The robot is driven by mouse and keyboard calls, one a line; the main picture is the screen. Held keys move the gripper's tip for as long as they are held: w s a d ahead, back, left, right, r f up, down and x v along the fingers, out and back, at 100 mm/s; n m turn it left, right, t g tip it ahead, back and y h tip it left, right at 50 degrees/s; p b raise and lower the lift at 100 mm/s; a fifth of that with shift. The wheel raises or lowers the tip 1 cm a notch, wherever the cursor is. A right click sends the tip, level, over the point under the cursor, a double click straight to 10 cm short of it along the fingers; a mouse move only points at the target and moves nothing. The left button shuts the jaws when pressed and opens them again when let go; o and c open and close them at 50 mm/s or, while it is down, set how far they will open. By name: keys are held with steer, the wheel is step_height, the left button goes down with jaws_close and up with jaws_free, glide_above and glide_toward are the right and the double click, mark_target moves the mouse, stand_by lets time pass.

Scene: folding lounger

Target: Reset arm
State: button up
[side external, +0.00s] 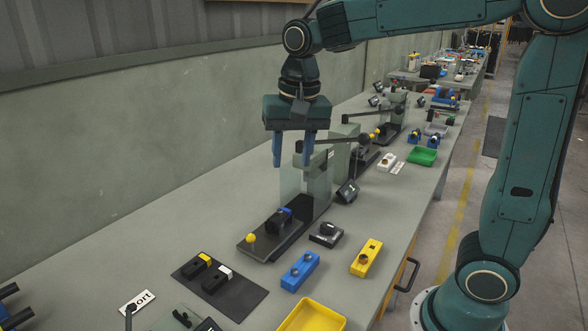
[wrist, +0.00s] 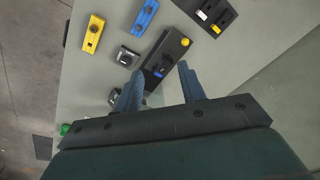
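My gripper (side external: 292,150) hangs in the air above the grey workbench (side external: 225,190), with its two blue fingers pointing down. The fingers stand apart with nothing between them. It also shows in the wrist view (wrist: 157,80), where the fingers are spread. Below it and toward the front of the bench is a black press-like fixture (side external: 268,237) with a yellow knob (side external: 250,239) and a blue part on its base. The gripper touches nothing.
A blue block (side external: 300,271), a yellow block (side external: 366,258) and a small dark device (side external: 327,235) stand near the fixture. A black mat (side external: 220,285) holds two dark parts. A yellow tray (side external: 311,317) is at the front, a green tray (side external: 422,156) farther back. A wall runs behind.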

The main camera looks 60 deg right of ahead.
steer(key=s+d+f+n+t, duration=0.1)
steer(key=s+n+t, duration=0.3)
steer(key=s, duration=1.3)
steer(key=shift+s+f+n, duration=0.3)
steer(key=shift+f+n, duration=0.1)
steer(key=shift+n, duration=1.8)
